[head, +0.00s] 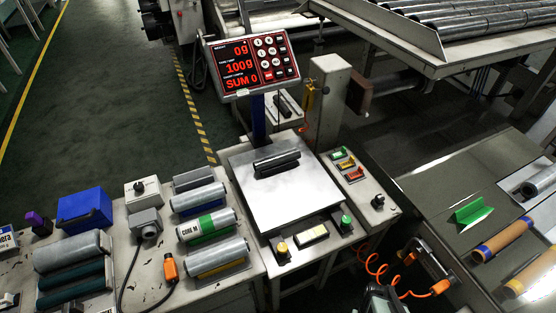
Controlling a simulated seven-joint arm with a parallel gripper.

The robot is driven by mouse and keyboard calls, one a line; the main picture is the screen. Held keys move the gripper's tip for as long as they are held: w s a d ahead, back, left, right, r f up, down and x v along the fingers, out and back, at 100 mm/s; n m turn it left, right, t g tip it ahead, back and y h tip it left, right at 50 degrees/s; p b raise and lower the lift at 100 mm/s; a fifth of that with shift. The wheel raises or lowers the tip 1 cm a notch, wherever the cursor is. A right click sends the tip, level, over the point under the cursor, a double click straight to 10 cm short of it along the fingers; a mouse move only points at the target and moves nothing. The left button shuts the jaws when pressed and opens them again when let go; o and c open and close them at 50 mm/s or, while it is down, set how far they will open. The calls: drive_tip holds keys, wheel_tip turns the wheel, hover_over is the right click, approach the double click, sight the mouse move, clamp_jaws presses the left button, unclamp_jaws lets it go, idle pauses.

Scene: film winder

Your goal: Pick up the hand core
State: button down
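No core in the head view is marked as the hand core, so I cannot tell which one it is. Several grey cylinders lie in holders on the left table; one has a green band and a "CORE M" label (208,223). A dark grey cylindrical piece (276,161) lies on the white plate of the scale (283,205). A dark part at the bottom edge, right of centre, looks like my gripper (383,300). It is cut off by the frame, its fingers cannot be made out, and it is apart from the cores.
The scale display (251,62) on its post reads "0g", "100g" and "SUM 0". A coiled orange hose (378,268) hangs right of the scale. Brown rolls (503,240) lie far right.

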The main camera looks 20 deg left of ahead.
idle(0.3)
drive_tip(key=shift+c, duration=2.1)
unclamp_jaws()
